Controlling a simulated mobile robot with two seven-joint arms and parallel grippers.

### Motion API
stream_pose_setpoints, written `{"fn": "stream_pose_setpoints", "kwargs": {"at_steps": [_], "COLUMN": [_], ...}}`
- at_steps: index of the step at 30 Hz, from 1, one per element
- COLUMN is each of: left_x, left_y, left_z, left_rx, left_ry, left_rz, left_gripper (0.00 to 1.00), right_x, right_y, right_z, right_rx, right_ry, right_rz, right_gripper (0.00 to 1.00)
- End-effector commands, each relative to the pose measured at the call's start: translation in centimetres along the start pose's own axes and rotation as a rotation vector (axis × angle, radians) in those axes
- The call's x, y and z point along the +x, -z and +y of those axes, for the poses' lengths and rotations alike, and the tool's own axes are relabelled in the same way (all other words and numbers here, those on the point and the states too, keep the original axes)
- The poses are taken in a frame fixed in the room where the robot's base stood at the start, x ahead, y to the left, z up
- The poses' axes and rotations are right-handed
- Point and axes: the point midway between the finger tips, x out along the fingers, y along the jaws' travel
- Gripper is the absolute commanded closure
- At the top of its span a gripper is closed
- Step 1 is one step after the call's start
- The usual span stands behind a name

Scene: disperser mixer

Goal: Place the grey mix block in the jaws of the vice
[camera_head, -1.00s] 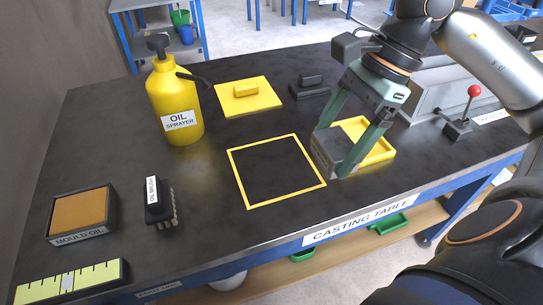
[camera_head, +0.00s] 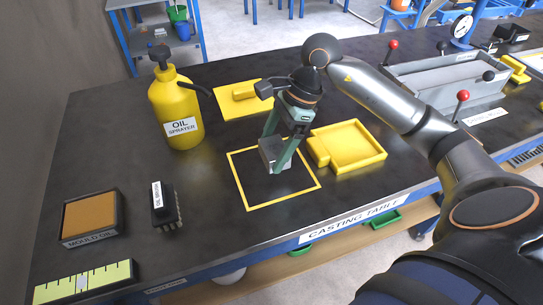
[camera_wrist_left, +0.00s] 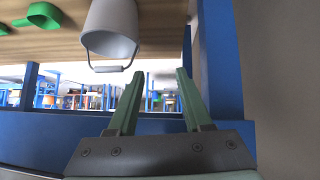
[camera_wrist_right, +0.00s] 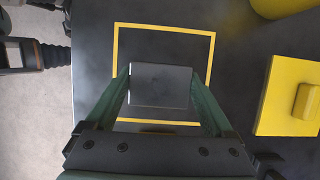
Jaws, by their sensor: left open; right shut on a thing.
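The grey mix block (camera_head: 270,153) is a small grey cuboid. My right gripper (camera_head: 274,157) points down and is shut on it, one finger on either side. The block is over the inside of the yellow square outline (camera_head: 249,204) on the black table; I cannot tell whether it touches the table. The right wrist view shows the block (camera_wrist_right: 160,88) between the fingers of my right gripper (camera_wrist_right: 160,75). My left gripper (camera_wrist_left: 157,80) is open and empty, seen only in the left wrist view, low by a shelf. I cannot clearly identify a vice.
A yellow tray (camera_head: 374,151) with a yellow block at its left side lies right of the outline. A yellow oil sprayer (camera_head: 176,108), oil brush (camera_head: 165,205) and mould oil box (camera_head: 90,217) stand left. A grey trough (camera_head: 440,88) is far right. A white bucket (camera_wrist_left: 110,28) hangs near my left gripper.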

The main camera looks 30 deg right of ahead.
Motion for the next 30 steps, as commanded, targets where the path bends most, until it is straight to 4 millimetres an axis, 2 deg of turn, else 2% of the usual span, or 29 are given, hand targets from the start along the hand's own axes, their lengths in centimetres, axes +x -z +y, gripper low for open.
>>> {"fn": "stream_pose_setpoints", "kwargs": {"at_steps": [3, 9, 20, 21, 24, 30], "left_x": [0.0, 0.0, 0.3, 0.2, 0.1, 0.1], "left_y": [0.1, 0.2, 0.0, 0.0, 0.1, -0.1], "left_z": [0.0, 0.0, -0.2, -0.2, -0.2, -0.2], "left_rx": [0.001, 0.001, 0.004, 0.004, 0.005, 0.004], "left_ry": [0.0, 0.0, 0.001, 0.002, 0.002, 0.002], "left_rz": [0.004, 0.008, 0.009, 0.009, 0.008, 0.005], "left_gripper": [0.5, 0.5, 0.5, 0.5, 0.5, 0.5], "right_x": [1.0, 3.5, 4.0, 4.0, 3.9, 3.9], "right_y": [0.0, 1.2, 1.4, 1.4, 1.4, 1.4], "right_z": [-0.7, -0.6, -0.7, -0.6, -0.6, -0.6], "right_rx": [0.002, 0.001, -0.001, 0.0, 0.0, 0.0], "right_ry": [0.0, 0.0, 0.003, 0.001, 0.001, 0.0], "right_rz": [-0.003, -0.002, -0.001, 0.0, 0.0, 0.0], "right_gripper": [0.96, 0.96, 0.96, 0.11, 0.0, 0.0]}}
